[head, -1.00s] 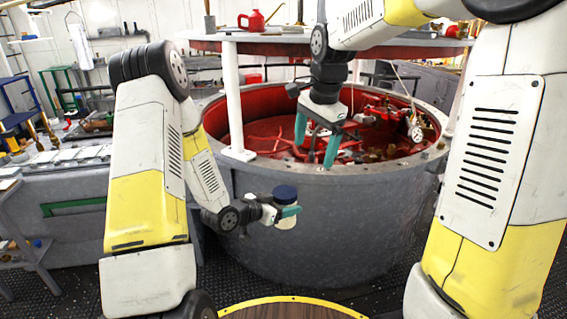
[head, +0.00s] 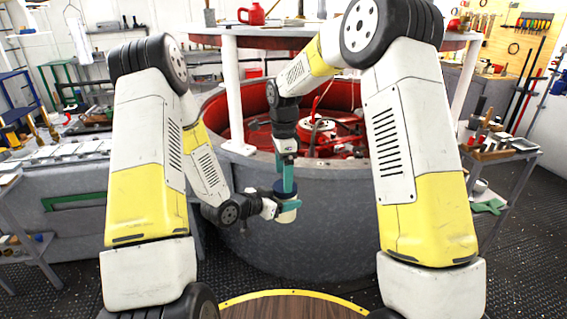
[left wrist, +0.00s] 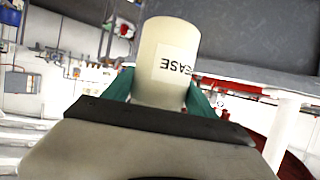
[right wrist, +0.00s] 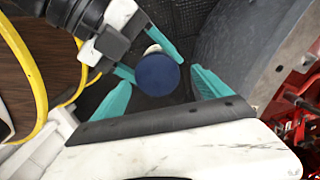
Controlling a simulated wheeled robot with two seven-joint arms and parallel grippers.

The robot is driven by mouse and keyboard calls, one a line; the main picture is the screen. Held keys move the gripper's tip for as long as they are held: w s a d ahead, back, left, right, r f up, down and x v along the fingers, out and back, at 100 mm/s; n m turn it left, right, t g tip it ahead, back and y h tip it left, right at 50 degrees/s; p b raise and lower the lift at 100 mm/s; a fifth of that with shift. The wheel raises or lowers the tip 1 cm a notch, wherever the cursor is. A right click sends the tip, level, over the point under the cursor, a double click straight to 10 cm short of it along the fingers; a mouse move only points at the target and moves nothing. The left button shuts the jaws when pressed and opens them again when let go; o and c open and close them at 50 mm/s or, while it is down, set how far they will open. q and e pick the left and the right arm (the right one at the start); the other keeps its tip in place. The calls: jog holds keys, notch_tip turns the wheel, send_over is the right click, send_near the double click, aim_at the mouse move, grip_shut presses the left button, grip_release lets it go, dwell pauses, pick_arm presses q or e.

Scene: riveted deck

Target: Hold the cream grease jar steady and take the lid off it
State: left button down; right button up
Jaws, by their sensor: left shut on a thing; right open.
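The cream grease jar (head: 287,217) is held upright in the air in front of the grey round tank. It fills the middle of the left wrist view (left wrist: 168,52), its label upside down there. My left gripper (head: 279,207) is shut around its side. The dark blue lid (right wrist: 158,75) is on top of the jar; in the head view it is partly hidden by my right gripper's finger. My right gripper (right wrist: 162,92) points down over the lid. Its teal fingers are open, one on each side of the lid, with gaps showing in the right wrist view.
The grey tank (head: 330,225) with a red interior stands right behind the jar. A round wooden surface with a yellow edge (head: 290,296) lies below. A cart with tools (head: 495,150) stands at the right. A red can (head: 252,14) is on the raised shelf.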

jog(key=shift+f, duration=1.1)
